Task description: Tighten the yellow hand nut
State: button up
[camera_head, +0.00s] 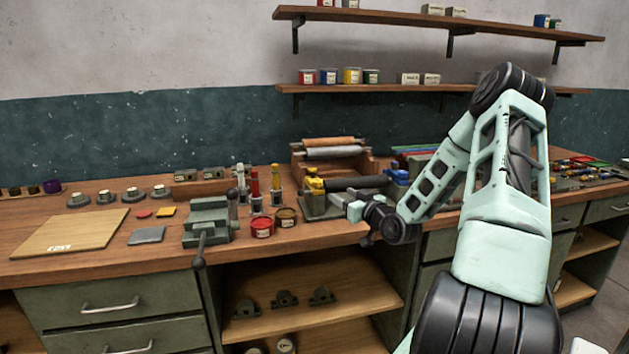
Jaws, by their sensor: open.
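The yellow hand nut (315,183) is at the left end of a small bench press with a dark roller (356,183). A blue part (397,176) is at the roller's right end. My gripper (338,199) is just right of and slightly below the yellow nut in the picture, in front of the roller. It is open and holds nothing that I can see. Its fingers are small here, and I cannot tell whether they touch the press. My wrist and gripper hide part of the press's front.
A green vise (208,221) with a long handle stands at the bench's front edge. Red (262,228) and brown (286,217) tins stand between it and the press. A wooden board (70,232) lies at left. A rack with rolls (333,150) stands behind. Shelves hang above.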

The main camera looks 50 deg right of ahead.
aim_at(321, 182)
jog(key=p+x, duration=0.3)
jog(key=x, duration=1.1)
jog(key=c, duration=1)
